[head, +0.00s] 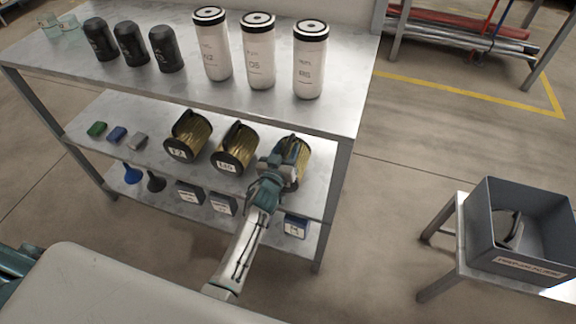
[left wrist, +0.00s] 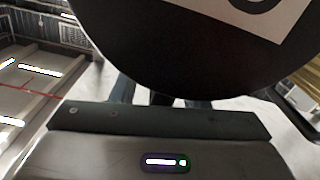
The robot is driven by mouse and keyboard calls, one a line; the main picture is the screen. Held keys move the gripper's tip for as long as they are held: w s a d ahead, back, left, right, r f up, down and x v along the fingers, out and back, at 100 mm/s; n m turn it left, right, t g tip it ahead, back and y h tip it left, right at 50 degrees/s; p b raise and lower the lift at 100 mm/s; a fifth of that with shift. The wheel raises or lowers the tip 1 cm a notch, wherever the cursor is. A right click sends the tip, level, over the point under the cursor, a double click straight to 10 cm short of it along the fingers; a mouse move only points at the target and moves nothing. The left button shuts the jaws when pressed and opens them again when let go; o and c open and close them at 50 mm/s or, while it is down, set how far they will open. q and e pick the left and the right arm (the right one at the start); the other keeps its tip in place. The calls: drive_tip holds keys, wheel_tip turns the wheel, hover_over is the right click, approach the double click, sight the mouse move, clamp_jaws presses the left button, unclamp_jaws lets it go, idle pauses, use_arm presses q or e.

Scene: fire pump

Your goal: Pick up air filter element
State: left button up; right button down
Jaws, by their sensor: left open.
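Three pleated gold filter elements with black end caps lie on their sides on the middle shelf: one at the left (head: 188,135), one in the middle (head: 235,148) and one at the right (head: 303,150). The first two have white labels. My left gripper (head: 280,165) is open at the front of the right element and partly covers it. In the left wrist view a black end cap (left wrist: 190,55) with a white label fills the top, close to the camera. It hides most of the fingers, so contact cannot be told.
The top shelf (head: 190,90) overhangs the middle shelf and holds white canisters (head: 258,60) and black filters (head: 130,45). Small boxes (head: 117,134) sit at the middle shelf's left. A grey bin (head: 520,230) stands on a stand at the right. Floor between is clear.

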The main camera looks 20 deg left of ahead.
use_arm(q)
drive_tip(key=shift+w, duration=0.3)
clamp_jaws()
drive_tip(key=shift+r, duration=0.1)
